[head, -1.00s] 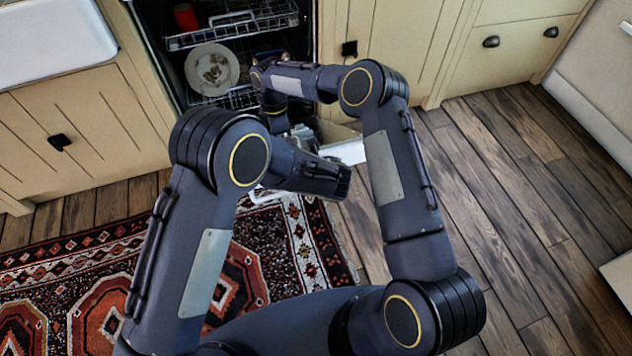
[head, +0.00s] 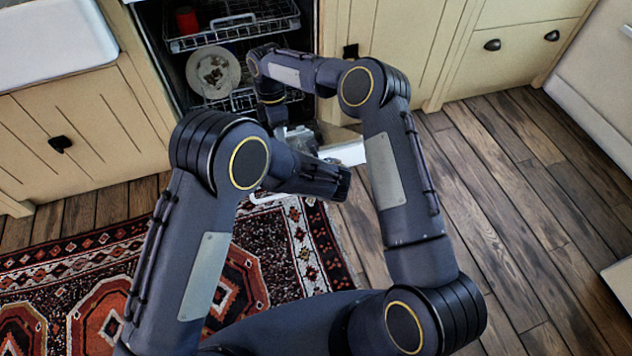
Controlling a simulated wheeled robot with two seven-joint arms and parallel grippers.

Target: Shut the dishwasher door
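The dishwasher (head: 180,70) is open below the counter, with its racks showing inside. Its door is lowered in front of the opening. A pale part of the door (head: 345,153) shows between my arms, and a white bar that looks like its handle (head: 268,197) shows below my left forearm. My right gripper (head: 288,134) points down over the lowered door, partly hidden behind my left arm. I cannot tell whether its fingers are apart or whether it touches the door. My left arm's dark end (head: 335,184) is above the door's right side, its fingers not distinguishable.
The upper rack (head: 235,30) holds a red cup (head: 187,19). A plate (head: 213,72) stands in the lower rack. Cream cabinets (head: 85,125) flank the dishwasher. A patterned rug (head: 75,265) lies in front at left. The wooden floor (head: 515,190) at right is clear.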

